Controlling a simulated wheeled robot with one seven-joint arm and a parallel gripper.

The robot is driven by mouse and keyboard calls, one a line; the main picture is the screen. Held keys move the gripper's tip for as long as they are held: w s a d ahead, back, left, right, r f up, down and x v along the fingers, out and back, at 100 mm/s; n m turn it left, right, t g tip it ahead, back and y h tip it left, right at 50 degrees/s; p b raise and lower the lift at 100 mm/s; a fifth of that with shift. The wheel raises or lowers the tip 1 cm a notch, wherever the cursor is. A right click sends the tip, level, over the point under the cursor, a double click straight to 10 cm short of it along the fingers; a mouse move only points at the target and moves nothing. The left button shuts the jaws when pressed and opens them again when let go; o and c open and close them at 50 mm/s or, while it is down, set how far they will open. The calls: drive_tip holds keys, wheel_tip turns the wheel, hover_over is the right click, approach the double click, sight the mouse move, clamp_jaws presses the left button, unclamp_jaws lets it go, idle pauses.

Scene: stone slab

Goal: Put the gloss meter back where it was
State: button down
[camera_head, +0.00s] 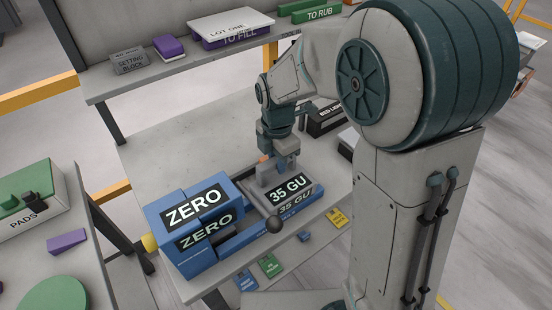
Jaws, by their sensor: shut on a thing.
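My gripper (272,178) points down over the stone slab, at the grey body beside the "35 GU" label. It is shut on that grey body, which appears to be the gloss meter (259,197). The white-on-black "35 GU" label (290,189) shows just right of my fingers, and a second one shows on the front below it. The unit sits low at a blue base, beside a blue block marked "ZERO" (166,221).
The slab (160,150) is clear behind the blue block. A shelf (110,88) at the back holds a setting block (129,62), a purple block (169,47) and a "LOT ONE" box (231,23). A side table at left holds a "PADS" box (32,207). Coloured tags line the front edge.

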drive_tip(key=shift+f, duration=0.25)
drive_tip(key=c, duration=1.2)
unclamp_jaws()
drive_tip(key=shift+r, duration=0.1)
drive_tip(key=shift+r, duration=0.1)
wheel_tip(320, 180, up, 12)
drive_tip(key=shift+s, duration=0.15)
drive_tip(key=s+d+f+m+t, duration=0.3)
drive_tip(key=s+d+m, duration=1)
drive_tip(key=m, duration=1.1)
drive_tip(key=shift+s+f+m, duration=0.2)
drive_tip(key=shift+s+m, duration=0.2)
drive_tip(key=shift+s, duration=0.7)
